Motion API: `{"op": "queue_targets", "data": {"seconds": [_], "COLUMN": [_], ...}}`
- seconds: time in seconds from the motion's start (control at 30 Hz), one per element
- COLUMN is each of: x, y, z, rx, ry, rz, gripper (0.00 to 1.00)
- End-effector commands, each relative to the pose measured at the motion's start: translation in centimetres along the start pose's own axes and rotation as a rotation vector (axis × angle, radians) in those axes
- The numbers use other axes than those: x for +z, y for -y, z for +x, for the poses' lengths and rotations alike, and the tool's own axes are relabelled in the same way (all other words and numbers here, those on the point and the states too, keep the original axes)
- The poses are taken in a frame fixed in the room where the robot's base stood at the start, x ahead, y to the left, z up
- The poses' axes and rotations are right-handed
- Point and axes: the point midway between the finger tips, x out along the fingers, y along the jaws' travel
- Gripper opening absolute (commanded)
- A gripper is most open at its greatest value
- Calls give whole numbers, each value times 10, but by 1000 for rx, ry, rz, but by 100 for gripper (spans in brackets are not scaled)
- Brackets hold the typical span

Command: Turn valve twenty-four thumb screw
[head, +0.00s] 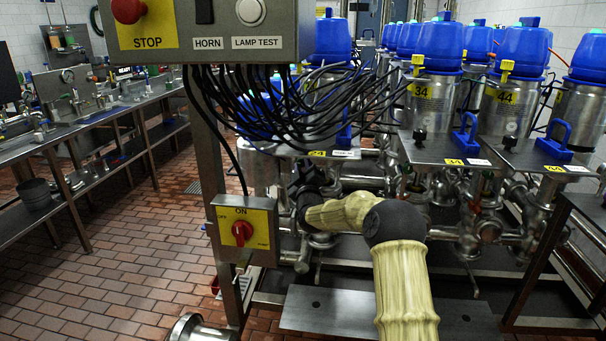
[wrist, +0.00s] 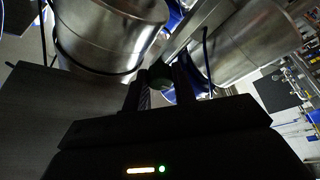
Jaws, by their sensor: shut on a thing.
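My arm reaches under the steel plate with the yellow 24 label (head: 317,153) in the head view. The valve with the blue cap (head: 331,40) stands above this plate, partly behind black cables. My gripper (wrist: 161,90) shows in the wrist view, its two dark fingers close together on a small dark, greenish knob, which looks like the thumb screw (wrist: 159,74). The knob's lower part is hidden by the fingers. In the head view the fingertips and the thumb screw are hidden behind my arm and the pipes.
Valve 34 (head: 437,100) and valve 44 (head: 511,105) stand to the right, with small black knobs on their plates. A control box (head: 208,28) and a yellow switch box (head: 243,232) are at left. Steel pipes surround my wrist.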

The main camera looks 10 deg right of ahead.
Motion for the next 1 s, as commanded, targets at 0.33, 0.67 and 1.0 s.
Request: {"op": "queue_targets", "data": {"seconds": [0.33,0.67,1.0], "x": [2,1,0], "y": [7,7,6], "z": [-2,0,0], "rx": [102,173,191], "ry": [-1,1,2], "rz": [245,424,468], "gripper": [4,4,4]}}
